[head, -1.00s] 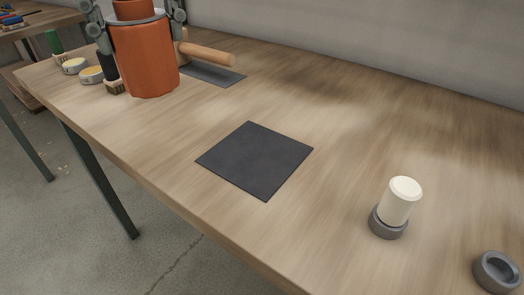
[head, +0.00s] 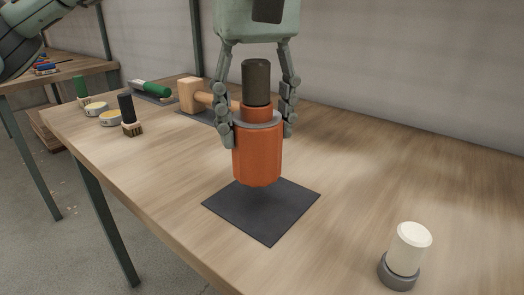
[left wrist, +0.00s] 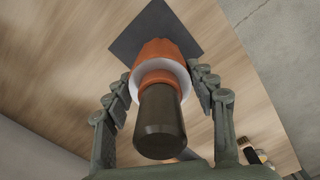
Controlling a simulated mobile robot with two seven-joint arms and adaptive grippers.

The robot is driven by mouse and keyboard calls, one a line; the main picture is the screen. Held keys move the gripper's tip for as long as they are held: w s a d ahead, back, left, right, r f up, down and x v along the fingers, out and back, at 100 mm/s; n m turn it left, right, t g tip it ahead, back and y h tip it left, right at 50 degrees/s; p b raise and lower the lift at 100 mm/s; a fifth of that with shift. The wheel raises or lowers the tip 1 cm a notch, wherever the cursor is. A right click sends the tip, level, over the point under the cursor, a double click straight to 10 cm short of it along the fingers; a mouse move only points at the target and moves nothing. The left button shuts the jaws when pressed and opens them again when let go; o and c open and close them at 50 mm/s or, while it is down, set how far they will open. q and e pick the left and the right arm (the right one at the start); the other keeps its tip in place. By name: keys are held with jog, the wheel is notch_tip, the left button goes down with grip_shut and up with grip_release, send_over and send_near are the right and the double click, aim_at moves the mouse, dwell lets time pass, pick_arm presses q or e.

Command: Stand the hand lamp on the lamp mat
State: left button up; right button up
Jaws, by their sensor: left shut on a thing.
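The hand lamp (head: 257,155) is orange with a grey collar and a dark upper end, and it is upright in the head view. My left gripper (head: 258,130) is shut on it from above, a finger on each side near the collar. The lamp also shows in the left wrist view (left wrist: 158,115), between the fingers (left wrist: 165,92). The lamp mat (head: 262,222) is a dark square on the bench. The lamp's lower end is over the back part of the mat and seems a little above it. The mat also shows in the left wrist view (left wrist: 150,24). My right gripper is not in view.
A white-topped cylinder in a grey ring (head: 405,255) stands at the front right of the bench. A wooden mallet (head: 192,95), brushes (head: 130,115) and small tins (head: 110,118) are at the back left.

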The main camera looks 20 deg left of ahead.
aim_at(262, 153)
pick_arm(q)
jog(key=shift+w+d+f, duration=0.2)
jog(key=shift+d+f, duration=0.1)
jog(key=shift+f, duration=0.1)
notch_tip(262, 153, down, 4)
jog(key=shift+r, duration=0.2)
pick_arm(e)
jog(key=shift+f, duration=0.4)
pick_arm(q)
jog(key=shift+f, duration=0.2)
